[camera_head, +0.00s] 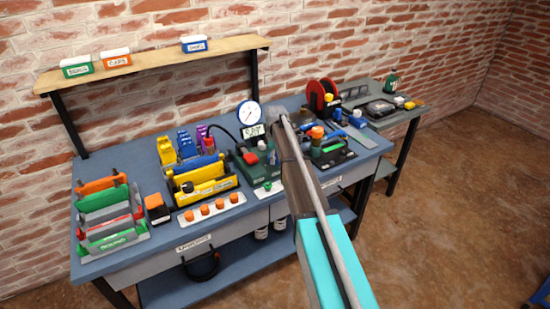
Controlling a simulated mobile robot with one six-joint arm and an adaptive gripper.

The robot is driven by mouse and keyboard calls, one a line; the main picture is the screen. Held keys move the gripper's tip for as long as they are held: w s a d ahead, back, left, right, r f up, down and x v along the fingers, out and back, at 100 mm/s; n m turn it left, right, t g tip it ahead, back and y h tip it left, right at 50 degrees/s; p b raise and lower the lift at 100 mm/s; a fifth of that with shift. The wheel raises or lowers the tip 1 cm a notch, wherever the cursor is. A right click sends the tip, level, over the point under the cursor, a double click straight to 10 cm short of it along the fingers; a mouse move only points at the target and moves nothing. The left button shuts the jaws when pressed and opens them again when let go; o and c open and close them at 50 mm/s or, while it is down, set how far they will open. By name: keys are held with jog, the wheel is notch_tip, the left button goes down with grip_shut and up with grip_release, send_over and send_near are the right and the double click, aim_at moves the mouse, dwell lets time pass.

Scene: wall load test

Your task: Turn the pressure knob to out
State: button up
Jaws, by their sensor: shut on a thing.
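A green pressure unit (246,168) with a red part on its front stands on the blue bench. A round white dial gauge (249,113) rises behind it, with a small white display sign (255,131) below the dial. My gripper (277,119) is at the right side of the gauge and sign, at the back of the unit. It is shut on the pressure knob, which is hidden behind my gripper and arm. The knob's setting and any markings around it cannot be seen.
Yellow and blue racks (201,178) and orange-capped items (212,208) stand left of the unit. A green tray with an orange knob (317,132) and a red reel (322,96) lie right of my arm. A wooden shelf (155,60) overhangs the bench's back left.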

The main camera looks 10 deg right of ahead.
jog(key=n, duration=0.4)
jog(key=shift+w+a, duration=0.1)
jog(key=shift+w, duration=0.05)
dwell(0.4)
jog(key=o, duration=0.9)
jog(key=shift+o, duration=0.2)
